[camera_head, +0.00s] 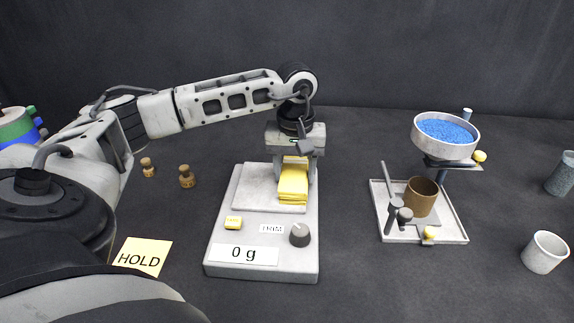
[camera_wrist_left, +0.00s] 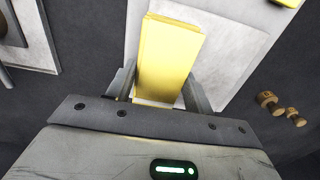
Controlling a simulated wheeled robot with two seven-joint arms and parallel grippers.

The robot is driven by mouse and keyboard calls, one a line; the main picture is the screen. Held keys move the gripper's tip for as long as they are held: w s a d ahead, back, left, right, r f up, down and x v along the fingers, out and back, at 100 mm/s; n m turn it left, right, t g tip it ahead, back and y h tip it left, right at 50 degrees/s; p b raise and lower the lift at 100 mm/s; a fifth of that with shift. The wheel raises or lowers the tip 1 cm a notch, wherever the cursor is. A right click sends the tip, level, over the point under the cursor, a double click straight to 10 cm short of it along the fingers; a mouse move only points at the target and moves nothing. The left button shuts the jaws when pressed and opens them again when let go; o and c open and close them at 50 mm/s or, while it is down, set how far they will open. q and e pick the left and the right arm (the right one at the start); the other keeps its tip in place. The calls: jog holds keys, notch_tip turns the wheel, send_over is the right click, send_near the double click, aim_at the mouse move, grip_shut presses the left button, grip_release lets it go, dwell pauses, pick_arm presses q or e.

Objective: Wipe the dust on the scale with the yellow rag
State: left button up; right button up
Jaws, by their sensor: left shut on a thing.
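The scale (camera_head: 217,256) stands in the middle of the table, with a pale square pan (camera_head: 251,188), a yellow button, a TRIM knob and a display reading "0 g". My left gripper (camera_head: 294,172) is over the right part of the pan, pointing down, shut on the folded yellow rag (camera_head: 292,187). In the left wrist view, the rag (camera_wrist_left: 168,58) sits between the two fingers over the pan (camera_wrist_left: 228,62). I cannot tell for certain whether the rag touches the pan. No dust can be made out. My right gripper is not in view.
Two small brown weights (camera_head: 187,176) stand left of the scale. A yellow HOLD note (camera_head: 142,256) lies front left. To the right are a stand (camera_head: 457,233) with a bowl of blue grains (camera_head: 446,133) above a brown cup (camera_head: 421,197), and grey cups (camera_head: 544,252).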

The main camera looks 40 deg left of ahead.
pick_arm(q)
jog(key=shift+r, duration=0.15)
jog(key=shift+r+p, duration=1.8)
jog(key=shift+r, duration=0.75)
jog(key=shift+f, duration=0.1)
